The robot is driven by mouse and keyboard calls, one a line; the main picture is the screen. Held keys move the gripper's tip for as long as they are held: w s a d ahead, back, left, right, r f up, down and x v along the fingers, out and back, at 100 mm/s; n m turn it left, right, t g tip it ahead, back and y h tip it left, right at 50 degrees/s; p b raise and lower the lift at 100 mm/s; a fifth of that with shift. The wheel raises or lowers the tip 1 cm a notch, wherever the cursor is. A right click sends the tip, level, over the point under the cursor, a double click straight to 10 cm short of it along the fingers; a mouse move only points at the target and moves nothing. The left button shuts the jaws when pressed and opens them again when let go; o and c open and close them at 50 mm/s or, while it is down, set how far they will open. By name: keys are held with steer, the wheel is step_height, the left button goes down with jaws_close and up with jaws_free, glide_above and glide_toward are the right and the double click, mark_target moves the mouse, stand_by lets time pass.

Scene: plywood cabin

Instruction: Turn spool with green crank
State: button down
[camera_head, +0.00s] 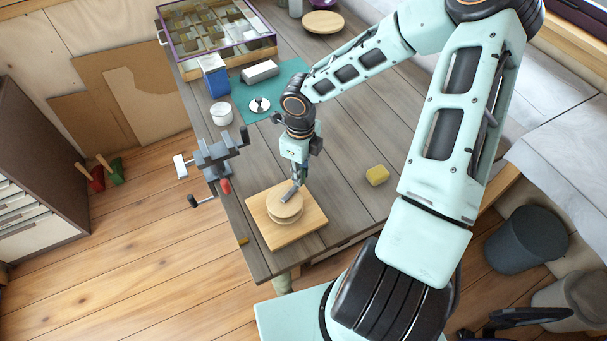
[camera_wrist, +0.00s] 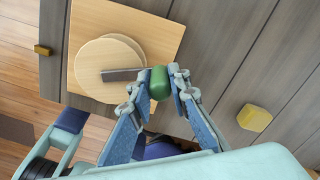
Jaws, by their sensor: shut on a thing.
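The wooden spool (camera_head: 284,207) sits on a square wooden base board (camera_head: 263,230) near the table's front end; it also shows in the wrist view (camera_wrist: 99,55). A flat grey crank arm (camera_wrist: 120,75) reaches from the spool toward its right side in the wrist view. The green crank knob (camera_wrist: 159,84) stands at the outer end of that arm. My gripper (camera_wrist: 160,88) is shut on the green knob, with one finger on each side of it. In the head view my gripper (camera_head: 296,183) hides the knob.
A yellow block (camera_head: 377,175) lies on the table to the right of the board. A grey vise (camera_head: 214,159) with a red-ended handle is at the left edge. A white cup (camera_head: 221,113), a teal mat (camera_head: 262,92) and a divided box (camera_head: 215,36) are farther back. Bare tabletop surrounds the board.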

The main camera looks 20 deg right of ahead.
steer(key=shift+w+a+n, duration=0.15)
steer(key=shift+w+n, duration=0.05)
steer(key=shift+n, duration=0.1)
stand_by(0.4)
steer(key=c, duration=1.8)
jaws_free()
steer(key=shift+r, duration=0.15)
steer(key=shift+r, duration=5.9)
